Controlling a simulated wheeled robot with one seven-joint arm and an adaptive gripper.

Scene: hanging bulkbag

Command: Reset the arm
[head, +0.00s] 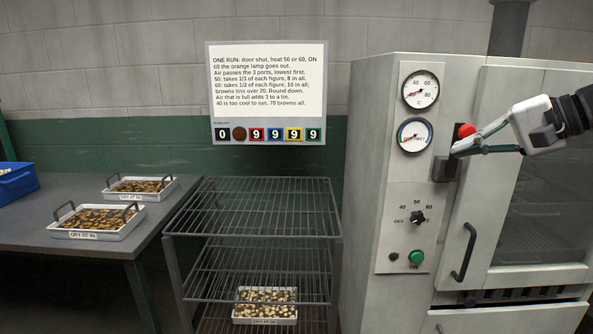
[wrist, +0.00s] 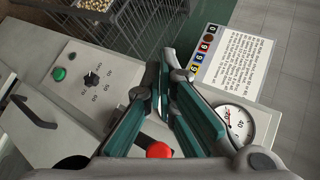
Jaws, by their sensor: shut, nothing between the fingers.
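My gripper (head: 456,150) is at the upper right in the head view, in front of the oven (head: 388,200), beside a red knob (head: 467,130) on a dark latch bracket (head: 444,167). Its fingers are shut with nothing between them. In the wrist view my gripper (wrist: 163,75) points past the control panel, and the red knob (wrist: 159,150) shows close to the base of the fingers. Whether the gripper touches the knob or bracket I cannot tell. The oven door (head: 480,225) appears shut.
A wire rack (head: 250,226) holds a tray (head: 265,320) low down. Two trays (head: 97,234) and a blue bin (head: 18,184) stand on the left table (head: 85,258). A dial (head: 417,218), green button (head: 417,257), two gauges (head: 416,136) and door handle (head: 463,252) are near my arm. A sign (head: 267,92) hangs behind.

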